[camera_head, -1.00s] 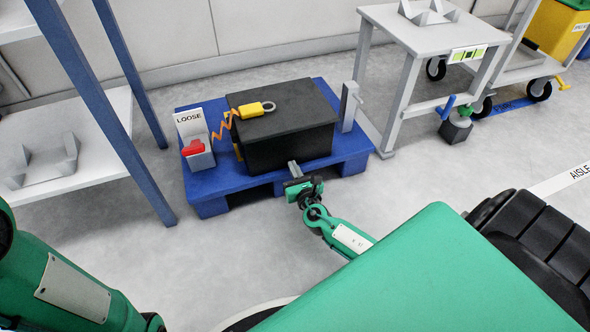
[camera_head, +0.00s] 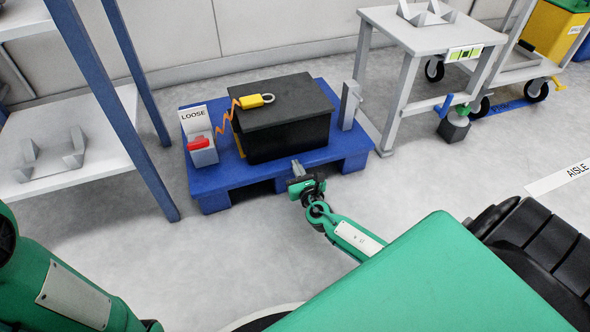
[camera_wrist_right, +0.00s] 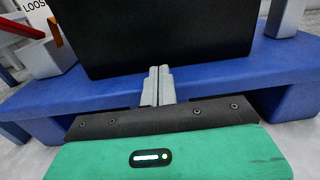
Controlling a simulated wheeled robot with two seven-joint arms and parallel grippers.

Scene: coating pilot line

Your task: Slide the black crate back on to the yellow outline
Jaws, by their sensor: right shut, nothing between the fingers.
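The black crate (camera_head: 290,138) sits on the blue pallet (camera_head: 265,176), near its front edge. The yellow outline (camera_head: 238,147) shows only as a short strip by the crate's left side; the rest is hidden. My right gripper (camera_head: 296,165) is shut and empty, low in front of the crate's front face. In the right wrist view its fingertips (camera_wrist_right: 159,72) overlap the bottom of the crate (camera_wrist_right: 160,35); I cannot tell whether they touch. My left gripper is out of view; only my left arm shows at lower left.
A yellow padlock (camera_head: 252,101) lies on the crate's lid, with an orange coil towards a grey holder (camera_head: 204,156) under a LOOSE sign (camera_head: 193,117). A grey post (camera_head: 350,105) stands right of the crate. A shelf rack (camera_head: 75,150) is left, a grey table (camera_head: 425,35) right.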

